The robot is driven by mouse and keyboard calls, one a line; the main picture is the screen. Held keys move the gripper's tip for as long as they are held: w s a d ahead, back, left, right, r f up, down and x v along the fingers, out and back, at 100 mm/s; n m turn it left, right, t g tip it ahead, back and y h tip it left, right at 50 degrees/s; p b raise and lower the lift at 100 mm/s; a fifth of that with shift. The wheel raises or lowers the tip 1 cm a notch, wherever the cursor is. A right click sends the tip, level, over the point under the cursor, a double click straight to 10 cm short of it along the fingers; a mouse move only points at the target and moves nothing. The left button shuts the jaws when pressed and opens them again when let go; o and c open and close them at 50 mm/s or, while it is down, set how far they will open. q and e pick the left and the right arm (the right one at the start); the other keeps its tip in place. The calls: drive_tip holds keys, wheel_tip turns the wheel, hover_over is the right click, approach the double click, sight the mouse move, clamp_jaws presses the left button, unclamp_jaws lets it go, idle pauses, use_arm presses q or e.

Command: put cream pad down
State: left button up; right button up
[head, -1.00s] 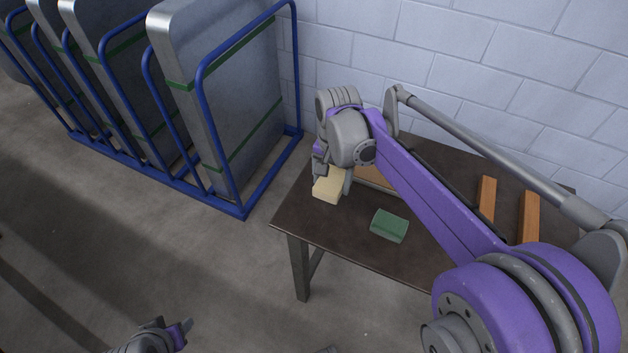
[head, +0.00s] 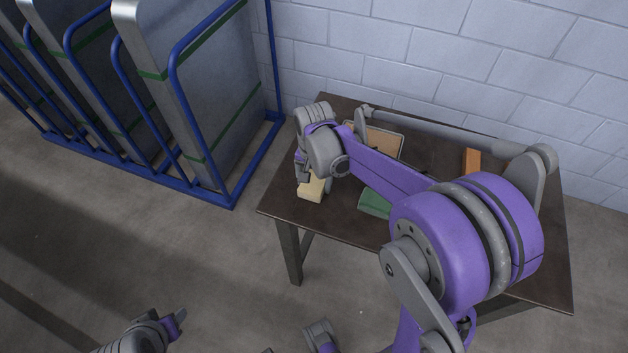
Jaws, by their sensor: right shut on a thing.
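The cream pad (head: 312,191) is a small pale block at the left end of the dark table (head: 285,202). My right gripper (head: 303,178) is shut on it from above, and its fingers are partly hidden by the wrist. The pad is at or just above the tabletop; I cannot tell whether it touches. My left gripper (head: 176,322) is low at the bottom left, away from the table. Its fingertips are too small and angled to show whether they are open.
A green pad (head: 374,204) lies on the table, partly behind my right arm. A tan board or tray (head: 384,140) and an orange-brown block (head: 472,161) lie farther back. A blue rack (head: 232,190) with metal panels stands left of the table. A block wall is behind.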

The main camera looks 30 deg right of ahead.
drive_tip(key=shift+f, duration=0.2)
drive_tip(key=o, duration=1.3)
drive_tip(key=shift+r, duration=0.1)
drive_tip(key=shift+r, duration=0.1)
